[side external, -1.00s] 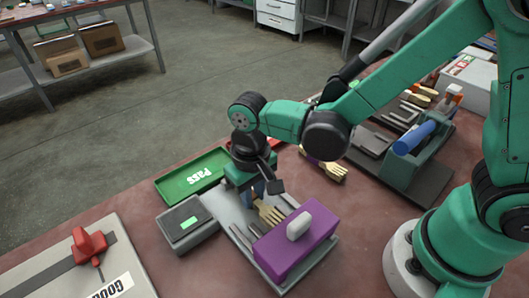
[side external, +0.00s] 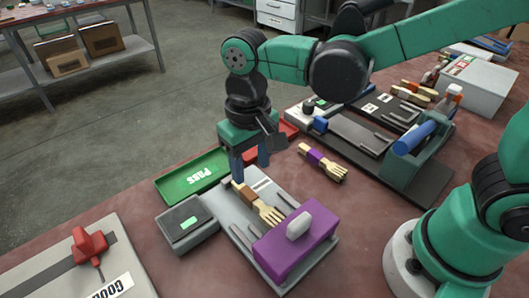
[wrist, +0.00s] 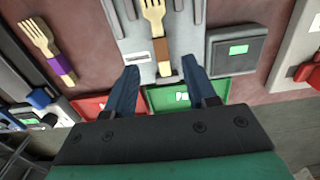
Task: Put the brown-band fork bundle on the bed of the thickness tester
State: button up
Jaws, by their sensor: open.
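The brown-band fork bundle (side external: 268,212) lies flat on the grey bed (side external: 231,205) of what looks like the thickness tester, with its tines toward the tester's purple block (side external: 290,250). In the wrist view the bundle (wrist: 161,50) lies lengthwise on the bed (wrist: 130,40), between the raised rails. My gripper (side external: 251,168) is open and empty above the brown-band end, apart from the bundle. In the wrist view my gripper (wrist: 160,75) has its fingers spread to either side of the handle end.
A purple-band fork bundle (side external: 323,161) lies on the table to the right. A green PASS tray (side external: 193,177), a red tray (side external: 285,132) and a grey box with a green display (side external: 187,224) stand close by. A dark fixture with a blue roller (side external: 413,138) stands further right.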

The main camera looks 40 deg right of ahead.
notch_tip(320, 180, up, 4)
jog(key=s+d+t, duration=0.1)
jog(key=d+t, duration=0.6)
jog(key=d, duration=0.6)
jog(key=shift+s, duration=0.3)
